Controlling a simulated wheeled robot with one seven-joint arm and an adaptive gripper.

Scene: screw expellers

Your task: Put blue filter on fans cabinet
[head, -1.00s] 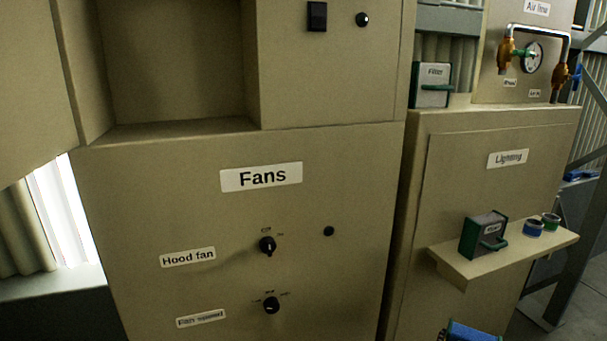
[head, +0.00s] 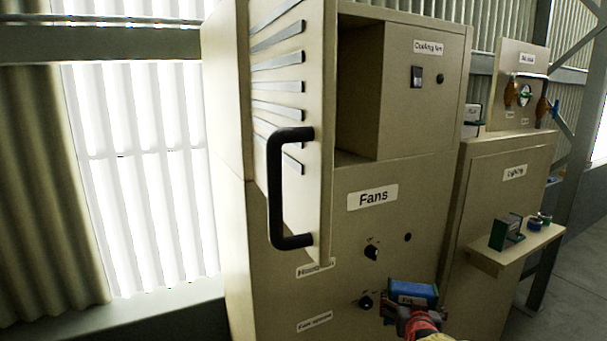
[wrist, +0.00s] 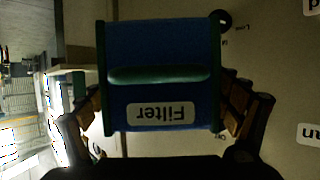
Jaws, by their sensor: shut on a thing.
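The blue filter (head: 413,291) has a white label and is held by my gripper (head: 408,314) low in front of the fans cabinet. In the wrist view the filter (wrist: 160,80) fills the middle, with green end plates, a green handle bar and an upside-down "Filter" label. My gripper's fingers (wrist: 170,112) close on its two sides. The beige fans cabinet (head: 385,225) carries a "Fans" label and black knobs. Its door (head: 317,190), with slats and a black handle, stands open at the upper left. An open recess (head: 357,95) shows behind the door.
The lighting cabinet (head: 505,190) stands to the right. Its shelf (head: 487,262) bears a green-framed filter (head: 507,232) and small blue and green round items. The open door juts out left of the recess.

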